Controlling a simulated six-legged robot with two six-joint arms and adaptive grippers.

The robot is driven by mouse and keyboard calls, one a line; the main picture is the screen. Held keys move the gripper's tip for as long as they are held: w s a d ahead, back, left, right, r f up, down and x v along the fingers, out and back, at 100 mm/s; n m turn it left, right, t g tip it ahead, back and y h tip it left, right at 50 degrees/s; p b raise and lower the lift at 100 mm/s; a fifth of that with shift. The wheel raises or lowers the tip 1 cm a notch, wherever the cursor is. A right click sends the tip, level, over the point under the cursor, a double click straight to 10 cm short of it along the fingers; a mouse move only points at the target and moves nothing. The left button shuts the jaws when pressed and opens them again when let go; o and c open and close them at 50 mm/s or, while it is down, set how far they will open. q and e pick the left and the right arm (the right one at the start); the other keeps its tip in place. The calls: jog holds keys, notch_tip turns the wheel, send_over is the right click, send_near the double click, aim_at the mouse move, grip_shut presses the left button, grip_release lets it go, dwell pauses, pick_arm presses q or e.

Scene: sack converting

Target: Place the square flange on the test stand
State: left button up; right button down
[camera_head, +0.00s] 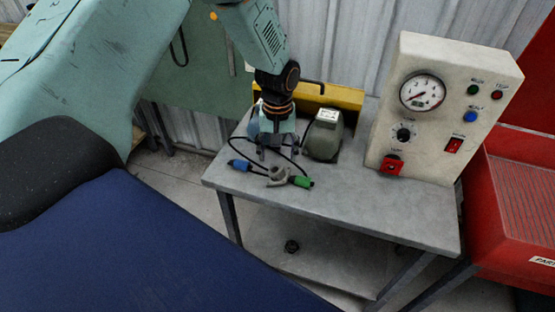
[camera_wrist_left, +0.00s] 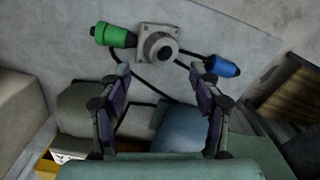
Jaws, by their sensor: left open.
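The square flange (camera_head: 279,176) is a small light grey part lying on the grey metal table (camera_head: 345,200) near its front left. In the left wrist view the square flange (camera_wrist_left: 146,38) shows its square plate and round hub, beyond my fingertips. My left gripper (camera_head: 278,150) points down just behind the flange, open and apart from it. In the left wrist view my left gripper (camera_wrist_left: 160,82) has its fingers spread with nothing between them. A cream gauge panel (camera_head: 430,135), possibly the test stand, stands at the table's right. My right gripper is not in view.
A green connector (camera_head: 302,182) and a blue connector (camera_head: 239,165) lie close beside the flange, with a black cable looping behind. A grey-green motor housing (camera_head: 323,143) stands right of my gripper. A yellow box (camera_head: 345,97) is behind. The table's front right is clear.

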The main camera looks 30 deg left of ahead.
aim_at(278, 168)
pick_arm(q)
notch_tip(278, 168, up, 9)
dwell(0.3)
jog(key=shift+d+r, duration=0.1)
jog(key=s+d+f+m+t+b, duration=0.1)
jog(key=d+f, duration=0.1)
jog(key=f, duration=0.2)
jog(key=s+d+f+m+t, duration=0.1)
jog(key=d+f+t, duration=0.1)
jog(key=f, duration=0.2)
jog(key=s+d+f+m+t+h+b, duration=0.1)
jog(key=d+f+m, duration=0.1)
jog(key=f, duration=0.2)
jog(key=shift+s+d+f+b, duration=0.1)
jog(key=shift+s+f+b, duration=0.05)
jog(key=shift+f+b, duration=0.2)
jog(key=s+f+g+b, duration=0.1)
jog(key=s+f+b, duration=0.1)
jog(key=s+f, duration=0.4)
jog(key=s+d+f+m+g+b, duration=0.1)
jog(key=s+f+b, duration=0.2)
jog(key=s, duration=1)
jog(key=s+d+f+m+g+y+b, duration=0.1)
jog(key=s+f+g+b, duration=0.1)
jog(key=s+f, duration=0.7)
jog(key=shift+s+b, duration=0.4)
jog(key=shift+s, duration=0.1)
